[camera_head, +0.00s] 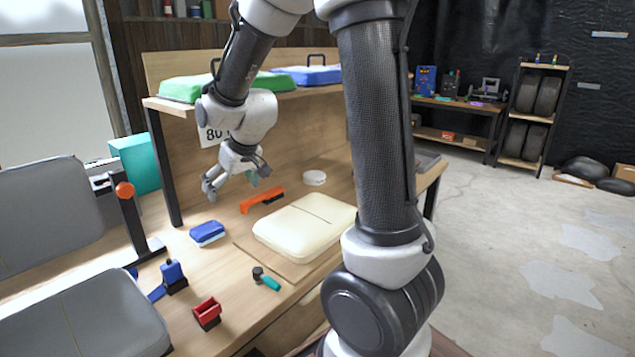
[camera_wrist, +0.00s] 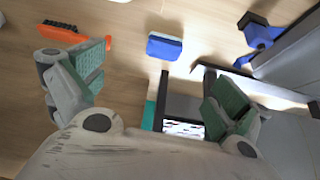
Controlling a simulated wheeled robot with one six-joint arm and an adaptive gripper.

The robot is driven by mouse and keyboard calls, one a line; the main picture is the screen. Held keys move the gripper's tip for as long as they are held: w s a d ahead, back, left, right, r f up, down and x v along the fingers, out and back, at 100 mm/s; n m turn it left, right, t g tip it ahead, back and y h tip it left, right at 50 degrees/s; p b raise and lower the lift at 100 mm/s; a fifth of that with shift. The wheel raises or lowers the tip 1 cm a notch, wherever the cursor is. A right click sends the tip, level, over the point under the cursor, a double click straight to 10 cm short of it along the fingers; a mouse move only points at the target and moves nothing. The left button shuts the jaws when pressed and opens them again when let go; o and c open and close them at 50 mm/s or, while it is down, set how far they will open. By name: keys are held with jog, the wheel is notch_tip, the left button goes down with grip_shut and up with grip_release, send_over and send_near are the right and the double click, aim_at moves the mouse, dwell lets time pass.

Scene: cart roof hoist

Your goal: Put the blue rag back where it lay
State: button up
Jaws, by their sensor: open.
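A small blue block-like item (camera_head: 207,234) with a paler lower edge lies on the wooden bench; it may be the folded blue rag, but I cannot be sure. It also shows in the wrist view (camera_wrist: 164,46), beyond the fingertips. My gripper (camera_head: 236,182) is above the bench, behind the blue item and near the orange brush. In the wrist view my gripper (camera_wrist: 158,85) has its green-padded fingers wide apart, with nothing held between them. It does not touch the blue item.
An orange brush (camera_head: 262,201), a white round disc (camera_head: 315,178) and a cream padded panel (camera_head: 305,226) lie on the bench. A small teal-handled tool (camera_head: 266,279), a red box (camera_head: 207,314) and a blue clamp-like part (camera_head: 172,277) are in front. A shelf (camera_head: 180,108) stands behind.

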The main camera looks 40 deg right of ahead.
jog(key=s+d+r, duration=0.2)
jog(key=s+r, duration=0.1)
jog(key=s, duration=0.6)
jog(key=s+d+r+m+g, duration=0.1)
jog(key=s+d+r, duration=0.2)
jog(key=s, duration=0.7)
jog(key=s+d+r+h, duration=0.1)
jog(key=s+d+r, duration=0.1)
jog(key=s, duration=0.7)
jog(key=shift+s+d+r+m+g, duration=0.2)
jog(key=shift+d+r+m+g, duration=0.15)
jog(key=shift+r, duration=0.55)
jog(key=shift+c, duration=0.4)
